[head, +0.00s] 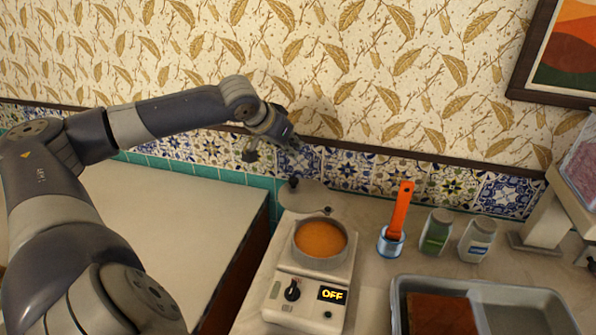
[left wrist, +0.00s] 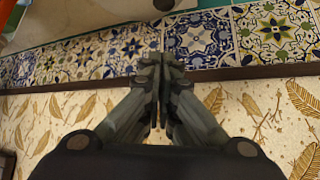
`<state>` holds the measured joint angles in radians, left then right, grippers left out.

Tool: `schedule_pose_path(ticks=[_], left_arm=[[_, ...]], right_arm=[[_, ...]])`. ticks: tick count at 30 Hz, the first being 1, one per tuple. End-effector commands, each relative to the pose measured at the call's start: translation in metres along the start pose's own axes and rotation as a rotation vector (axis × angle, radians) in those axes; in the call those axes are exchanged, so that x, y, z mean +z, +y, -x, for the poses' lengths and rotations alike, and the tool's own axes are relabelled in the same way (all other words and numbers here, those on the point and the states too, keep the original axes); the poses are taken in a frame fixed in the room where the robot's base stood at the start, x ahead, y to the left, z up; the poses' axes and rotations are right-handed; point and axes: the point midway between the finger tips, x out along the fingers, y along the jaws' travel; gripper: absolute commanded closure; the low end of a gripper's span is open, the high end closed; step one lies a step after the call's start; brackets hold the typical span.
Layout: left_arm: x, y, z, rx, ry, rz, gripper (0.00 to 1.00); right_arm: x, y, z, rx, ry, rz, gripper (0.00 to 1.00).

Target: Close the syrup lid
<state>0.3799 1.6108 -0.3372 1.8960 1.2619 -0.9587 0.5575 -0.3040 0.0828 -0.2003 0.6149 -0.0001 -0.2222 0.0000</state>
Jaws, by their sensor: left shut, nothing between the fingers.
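The syrup warmer (head: 305,290) stands on the counter with an open pot of orange syrup (head: 320,238). Its grey lid (head: 315,196) is swung up behind the pot near the tiled wall, with a dark knob (head: 293,182) on its back-left side. The knob also seems to show at the top of the left wrist view (left wrist: 163,4). My left gripper (head: 293,141) is shut and empty, close to the wall above and behind the lid, apart from it. Its closed fingertips show in the left wrist view (left wrist: 158,66). My right gripper is not in view.
Right of the warmer stand a blue-and-white cup (head: 391,243) with an orange-handled tool (head: 401,205) and two jars (head: 437,232) (head: 477,240). A metal tray (head: 530,300) lies in front. The tiled wall (head: 350,172) limits room behind the lid.

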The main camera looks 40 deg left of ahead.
Motion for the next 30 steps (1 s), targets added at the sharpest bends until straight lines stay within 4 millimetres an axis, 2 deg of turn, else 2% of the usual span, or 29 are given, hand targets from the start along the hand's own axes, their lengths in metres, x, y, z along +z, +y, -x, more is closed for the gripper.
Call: schedule_pose_path(ticks=[8, 24, 30], left_arm=[[-0.002, 0.001, -0.019, 0.005, 0.000, 0.004, 1.00], [-0.002, 0.001, -0.099, 0.002, 0.000, 0.003, 1.00], [0.017, -0.001, -0.086, -0.003, -0.004, -0.005, 1.00]], right_arm=[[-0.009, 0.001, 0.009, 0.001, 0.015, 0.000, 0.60], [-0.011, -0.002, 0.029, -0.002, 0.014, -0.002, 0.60], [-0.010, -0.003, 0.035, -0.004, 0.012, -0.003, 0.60]])
